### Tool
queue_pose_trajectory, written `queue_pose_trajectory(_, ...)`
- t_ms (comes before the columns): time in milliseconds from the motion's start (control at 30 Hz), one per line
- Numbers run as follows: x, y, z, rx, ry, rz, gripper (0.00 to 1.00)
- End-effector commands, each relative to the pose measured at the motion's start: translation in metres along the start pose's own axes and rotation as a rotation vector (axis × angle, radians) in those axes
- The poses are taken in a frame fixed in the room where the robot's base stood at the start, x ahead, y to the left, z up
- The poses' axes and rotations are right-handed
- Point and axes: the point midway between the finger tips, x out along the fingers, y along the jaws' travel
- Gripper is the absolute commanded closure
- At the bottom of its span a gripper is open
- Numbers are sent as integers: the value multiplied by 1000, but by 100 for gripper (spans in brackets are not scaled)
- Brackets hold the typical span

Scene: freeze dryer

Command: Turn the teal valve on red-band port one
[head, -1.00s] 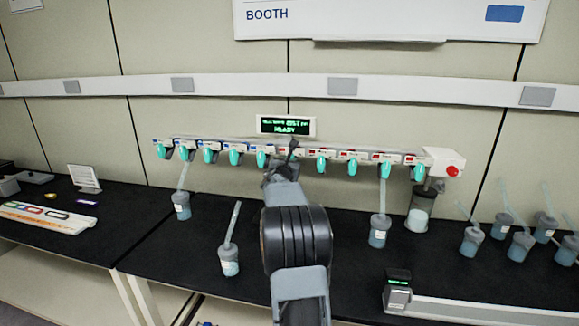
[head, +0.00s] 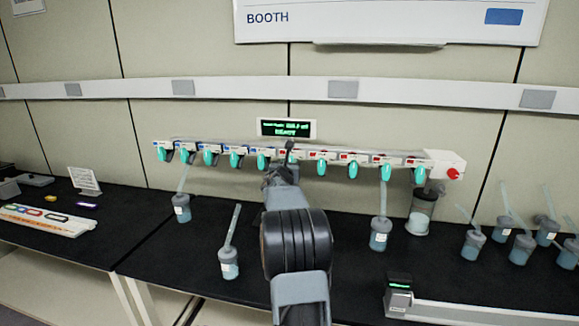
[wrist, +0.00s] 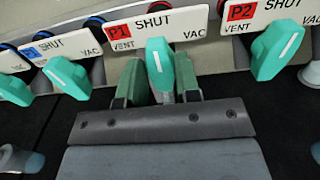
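The teal valve (wrist: 160,66) of red-band port one hangs below a white plate (wrist: 148,31) with a red P1 tag and the word SHUT, in the middle of the wrist view. My gripper (wrist: 161,80) stands at this valve, one greenish finger on each side of the handle. The fingers are apart; whether they touch the handle is hard to tell. In the head view my gripper (head: 283,165) reaches the middle of the manifold, and my arm hides the port-one valve there.
The P2 valve (wrist: 275,48) is close on the right and a blue-tagged port's valve (wrist: 67,77) close on the left. Flasks hang from the rail at left (head: 181,207) and right (head: 380,235). A loose flask (head: 229,262) stands in front on the black bench.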

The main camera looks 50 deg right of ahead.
Motion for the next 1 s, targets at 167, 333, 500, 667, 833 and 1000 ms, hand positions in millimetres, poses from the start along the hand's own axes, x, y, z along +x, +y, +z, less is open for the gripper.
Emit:
queue_pose_trajectory(167, 0, 0, 0, 0, 0, 0, 53)
queue_pose_trajectory(333, 0, 0, 0, 0, 0, 0, 53)
queue_pose_trajectory(500, -7, 0, 0, 1, -1, 1, 53)
queue_pose_trajectory(667, -31, 0, -2, 1, -3, 2, 53)
queue_pose_trajectory(833, -67, 1, -2, 2, -3, 3, 53)
queue_pose_trajectory(1000, -100, 1, -1, 2, -2, 2, 53)
